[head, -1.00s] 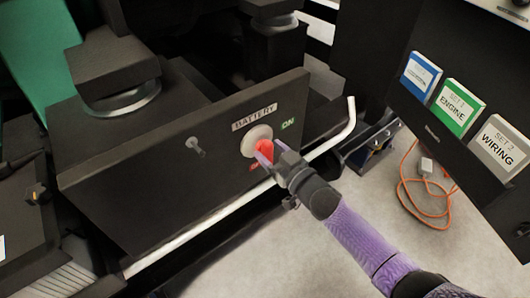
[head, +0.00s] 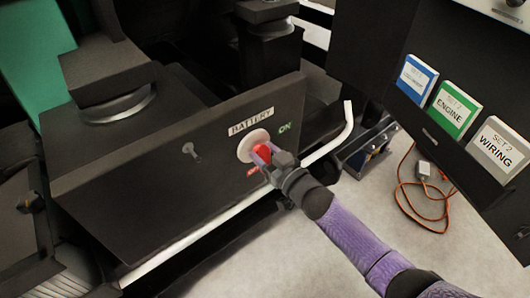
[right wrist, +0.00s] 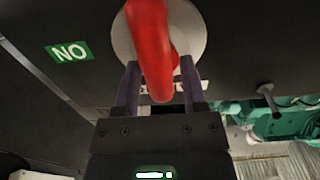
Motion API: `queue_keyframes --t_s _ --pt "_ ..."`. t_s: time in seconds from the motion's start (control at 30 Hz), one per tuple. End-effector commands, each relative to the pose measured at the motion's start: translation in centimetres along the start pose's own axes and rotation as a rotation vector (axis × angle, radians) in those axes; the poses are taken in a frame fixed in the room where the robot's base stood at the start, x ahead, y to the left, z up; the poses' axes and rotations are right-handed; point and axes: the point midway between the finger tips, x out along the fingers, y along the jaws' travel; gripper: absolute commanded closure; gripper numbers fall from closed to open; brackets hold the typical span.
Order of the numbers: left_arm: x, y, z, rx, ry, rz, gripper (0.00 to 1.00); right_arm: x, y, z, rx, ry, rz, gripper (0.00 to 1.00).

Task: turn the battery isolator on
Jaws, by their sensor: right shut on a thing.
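The battery isolator has a red handle (head: 263,152) on a pale round disc (head: 246,147), set in a dark panel (head: 150,190). A green ON label (head: 285,128) is at the disc's upper right; a small red label (head: 253,171) is below it. My right gripper (head: 264,157) is shut on the red handle, in front of the panel. In the right wrist view the handle (right wrist: 152,45) runs between the two fingers (right wrist: 157,88), with the disc (right wrist: 192,40) behind it and the ON label (right wrist: 69,51) upside down at left. My left gripper is not in view.
A white rail (head: 215,230) runs along the panel's lower edge. A small metal key-like stub (head: 190,150) sticks out left of the isolator. Blue, green and white binders (head: 455,110) stand at right. An orange cable (head: 425,205) lies on the floor.

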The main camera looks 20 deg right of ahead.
Motion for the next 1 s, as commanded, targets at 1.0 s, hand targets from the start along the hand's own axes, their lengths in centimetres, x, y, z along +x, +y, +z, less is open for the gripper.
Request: queue_keyframes --t_s 1.0 --pt "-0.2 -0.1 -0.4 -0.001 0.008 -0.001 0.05 0.0 -0.6 0.4 -0.837 -0.002 0.0 1.0"
